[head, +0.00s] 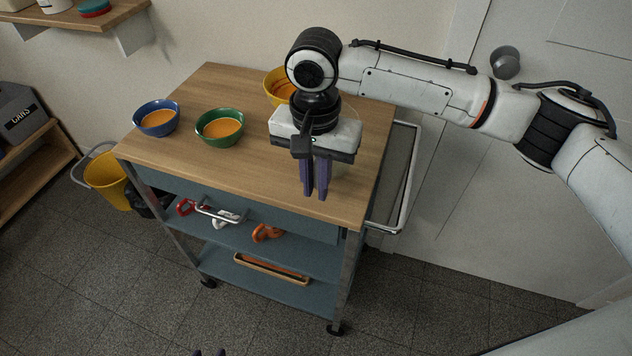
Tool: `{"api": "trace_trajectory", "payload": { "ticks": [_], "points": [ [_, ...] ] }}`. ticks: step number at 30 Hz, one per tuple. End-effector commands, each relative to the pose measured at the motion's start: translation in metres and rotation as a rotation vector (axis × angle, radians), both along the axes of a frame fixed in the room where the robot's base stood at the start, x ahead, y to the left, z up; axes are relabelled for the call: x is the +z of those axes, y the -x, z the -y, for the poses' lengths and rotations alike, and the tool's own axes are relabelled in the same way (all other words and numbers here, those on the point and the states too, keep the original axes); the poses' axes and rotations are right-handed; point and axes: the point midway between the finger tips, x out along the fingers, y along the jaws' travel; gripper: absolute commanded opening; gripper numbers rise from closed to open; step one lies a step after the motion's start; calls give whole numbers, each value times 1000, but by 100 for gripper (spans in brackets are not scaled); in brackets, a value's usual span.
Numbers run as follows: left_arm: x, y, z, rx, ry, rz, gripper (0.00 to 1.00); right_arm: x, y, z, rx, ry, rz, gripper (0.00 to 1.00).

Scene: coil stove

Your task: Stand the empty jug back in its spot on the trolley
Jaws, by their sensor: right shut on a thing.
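My right gripper (316,192) points down over the front right of the trolley's wooden top (240,170). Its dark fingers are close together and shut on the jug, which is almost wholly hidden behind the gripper. Only a pale bit of the jug (339,171) shows just right of the fingers. I cannot tell whether the jug's base touches the top. The jug's spot cannot be made out.
A blue bowl (157,121), a green bowl (219,129) and a yellow bowl (277,92), all with orange contents, stand on the top. A metal rail (408,185) is on the trolley's right side. Several small things lie on the shelf below. A yellow bucket (106,181) stands left.

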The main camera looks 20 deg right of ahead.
Motion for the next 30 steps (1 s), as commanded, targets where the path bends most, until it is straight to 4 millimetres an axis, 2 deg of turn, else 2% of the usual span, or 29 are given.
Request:
{"api": "trace_trajectory", "payload": {
  "ticks": [11,12,15,25,30],
  "points": [
    [4,0,0,0,0,1,31,-4,0,0,0,-1,0,0],
    [3,0,0,0,0,1,31,-5,0,0,0,-1,0,19],
    [2,0,0,0,0,1,31,-5,0,0,0,-1,0,32],
    [-2,0,0,-1,-1,0,31,-3,-1,0,1,-1,3,32],
    [0,0,0,-1,-1,-1,31,22,0,-1,1,-4,4,32]
  ]
}}
